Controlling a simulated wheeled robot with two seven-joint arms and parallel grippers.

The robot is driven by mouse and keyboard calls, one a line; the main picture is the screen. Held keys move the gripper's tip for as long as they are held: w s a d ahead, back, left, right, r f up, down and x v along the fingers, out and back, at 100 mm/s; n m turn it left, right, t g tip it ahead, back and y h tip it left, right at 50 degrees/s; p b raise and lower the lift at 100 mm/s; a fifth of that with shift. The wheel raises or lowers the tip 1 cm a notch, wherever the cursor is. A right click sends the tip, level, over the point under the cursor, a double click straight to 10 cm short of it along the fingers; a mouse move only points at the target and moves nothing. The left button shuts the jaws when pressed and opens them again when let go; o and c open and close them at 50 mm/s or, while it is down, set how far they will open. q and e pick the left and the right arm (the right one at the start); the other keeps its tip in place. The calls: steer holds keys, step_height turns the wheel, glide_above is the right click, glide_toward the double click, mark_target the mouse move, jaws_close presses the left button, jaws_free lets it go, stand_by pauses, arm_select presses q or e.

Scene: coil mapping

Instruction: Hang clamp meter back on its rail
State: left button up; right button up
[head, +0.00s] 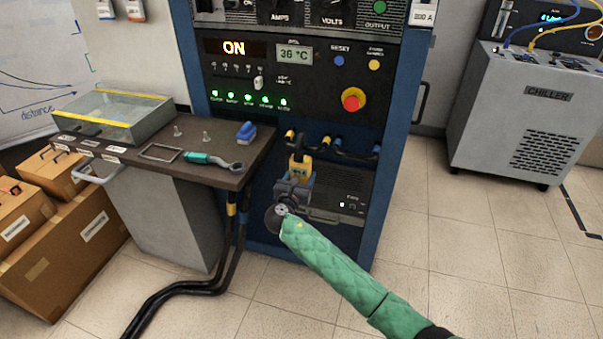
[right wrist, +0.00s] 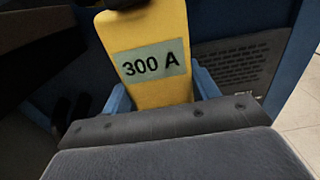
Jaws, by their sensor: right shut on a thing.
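The clamp meter (head: 300,167) looks like a yellow body in the head view, in front of the rack's lower part. In the right wrist view the yellow body (right wrist: 150,55) carries a "300 A" label and stands between blue finger parts. My right gripper (head: 293,190) is shut on it. The top of the yellow body is cut off in the wrist view. I cannot pick out the meter's rail with certainty. A white "200 A" tag (head: 422,16) shows at the rack's upper right edge. My left gripper is not in view.
A dark bench (head: 215,180) left of the rack holds a clear tank (head: 115,116), a green-handled wrench (head: 210,160) and a blue block (head: 246,130). Thick black cables (head: 180,291) run to the floor. A chiller (head: 520,115) stands at right. The floor before it is clear.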

steer(key=shift+p+v, duration=1.4)
steer(key=shift+v, duration=0.95)
